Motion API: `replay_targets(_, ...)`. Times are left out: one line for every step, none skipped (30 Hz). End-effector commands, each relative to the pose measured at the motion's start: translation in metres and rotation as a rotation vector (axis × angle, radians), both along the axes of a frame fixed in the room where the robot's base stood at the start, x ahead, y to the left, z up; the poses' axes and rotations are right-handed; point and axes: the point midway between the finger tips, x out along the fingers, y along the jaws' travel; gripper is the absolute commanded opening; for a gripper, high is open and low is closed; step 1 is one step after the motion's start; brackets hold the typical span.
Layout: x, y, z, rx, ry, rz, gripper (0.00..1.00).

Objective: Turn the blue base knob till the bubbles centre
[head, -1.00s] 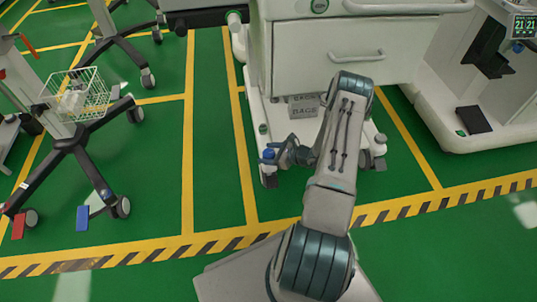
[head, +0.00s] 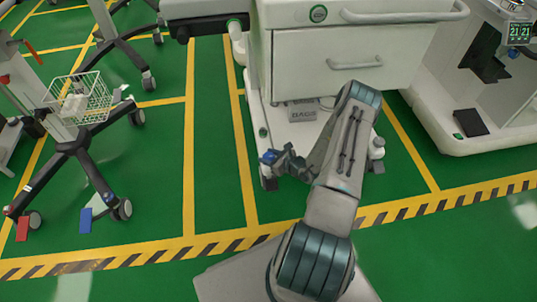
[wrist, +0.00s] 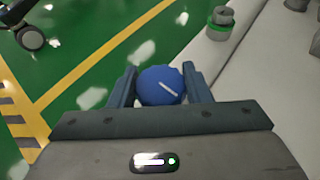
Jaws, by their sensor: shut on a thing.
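The blue base knob (wrist: 160,86) sits between the two fingers of my gripper (wrist: 161,90) in the wrist view. A pale line on its top slants down to the right. The fingers are shut on it from both sides. In the head view the knob (head: 268,157) is at the front left corner of the white cart's base (head: 254,115), with my gripper (head: 277,160) at it.
The white cart's drawers (head: 345,60) rise behind my arm. A dark-legged stand with a wire basket (head: 78,98) is at the left. Another white machine (head: 455,135) stands at the right. Green floor with yellow lines is clear in front.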

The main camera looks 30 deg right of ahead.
Motion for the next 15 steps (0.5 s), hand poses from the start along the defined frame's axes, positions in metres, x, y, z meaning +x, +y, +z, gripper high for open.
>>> replay_targets(0.0001,0.0007,0.0039,0.005,0.000,-0.034,0.21)
replay_targets(0.0001,0.0008,0.0038,0.004,0.001,-0.054,0.21)
replay_targets(-0.0002,0.0011,0.0037,0.005,0.002,-0.079,0.21)
replay_targets(0.0000,0.0014,0.0037,0.004,0.002,-0.097,0.21)
replay_targets(0.0002,0.0014,0.0040,0.005,0.001,-0.114,0.21)
replay_targets(0.0005,0.0013,0.0040,0.004,0.000,-0.137,0.21)
replay_targets(0.0005,0.0013,0.0036,0.004,0.001,-0.152,0.21)
replay_targets(0.0005,0.0012,0.0031,0.004,0.001,-0.165,0.21)
replay_targets(0.0005,0.0010,0.0028,0.002,0.000,-0.179,0.21)
replay_targets(0.0006,0.0006,0.0025,0.001,0.001,-0.189,0.21)
replay_targets(0.0006,0.0005,0.0023,0.002,0.000,-0.196,0.21)
replay_targets(0.0006,0.0003,0.0019,0.000,0.000,-0.204,0.21)
replay_targets(0.0006,-0.0001,0.0015,-0.001,0.000,-0.207,0.21)
replay_targets(0.0006,-0.0002,0.0012,-0.002,0.001,-0.210,0.21)
replay_targets(0.0006,-0.0003,0.0009,-0.002,0.000,-0.211,0.21)
